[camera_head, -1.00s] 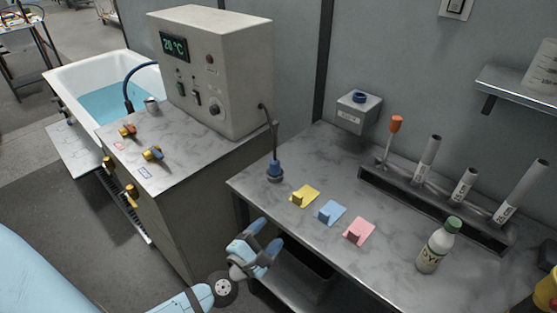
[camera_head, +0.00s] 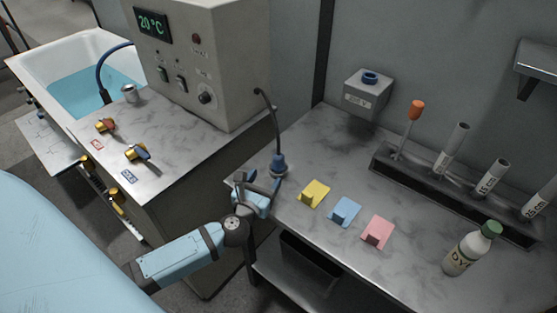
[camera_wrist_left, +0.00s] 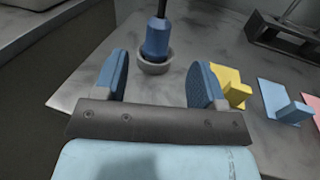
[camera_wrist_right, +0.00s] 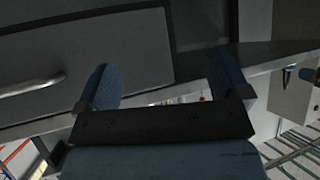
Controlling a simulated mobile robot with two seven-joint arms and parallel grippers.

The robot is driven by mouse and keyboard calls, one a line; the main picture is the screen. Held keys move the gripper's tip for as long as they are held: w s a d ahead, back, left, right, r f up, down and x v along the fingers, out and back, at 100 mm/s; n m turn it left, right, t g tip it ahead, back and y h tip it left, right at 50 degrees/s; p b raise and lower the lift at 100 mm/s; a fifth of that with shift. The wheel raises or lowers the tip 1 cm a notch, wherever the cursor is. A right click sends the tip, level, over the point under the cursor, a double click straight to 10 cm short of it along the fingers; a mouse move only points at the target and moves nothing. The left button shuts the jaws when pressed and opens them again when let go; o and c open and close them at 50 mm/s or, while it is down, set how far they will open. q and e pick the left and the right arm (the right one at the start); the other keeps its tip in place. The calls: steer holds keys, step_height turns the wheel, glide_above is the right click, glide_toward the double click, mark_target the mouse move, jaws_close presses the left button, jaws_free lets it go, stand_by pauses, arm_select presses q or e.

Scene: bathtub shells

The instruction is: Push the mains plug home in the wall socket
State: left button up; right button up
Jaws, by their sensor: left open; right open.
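The blue mains plug (camera_head: 278,162) stands upright in a small grey holder at the bench's left corner, its dark cable running up to the control box. It also shows in the left wrist view (camera_wrist_left: 157,40), ahead of and between the fingers. My left gripper (camera_head: 262,186) is open and empty, close to the plug on its near side; it does not grip it. Its fingers show in the left wrist view (camera_wrist_left: 160,85). The wall socket (camera_head: 369,92) is a grey box with a blue round inlet on top, on the back wall. My right gripper (camera_wrist_right: 163,88) is open and empty, away from the bench top.
Yellow (camera_head: 314,193), blue (camera_head: 345,211) and pink (camera_head: 377,232) blocks lie right of the plug. A rack (camera_head: 450,195) with labelled tubes and an orange-handled tool stands behind. A dye bottle (camera_head: 470,250) stands at right. The control box (camera_head: 205,60) rises at left. Bench between plug and socket is clear.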

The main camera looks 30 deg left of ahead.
mark_target(278, 156)
arm_select(q)
steer(key=w, duration=0.3)
steer(key=w+a, duration=0.1)
steer(key=w, duration=0.2)
steer(key=shift+w+a, duration=0.1)
steer(key=shift+w, duration=0.05)
steer(key=w, duration=0.1)
steer(key=w+p, duration=0.1)
steer(key=w+r, duration=0.1)
steer(key=w, duration=0.1)
steer(key=shift+w+a, duration=0.1)
steer(key=shift+a, duration=0.25)
steer(key=shift+w+a+f, duration=0.1)
steer(key=shift+w+a, duration=0.05)
steer(key=shift+w, duration=0.4)
steer(key=c, duration=1)
steer(key=shift+c, duration=0.2)
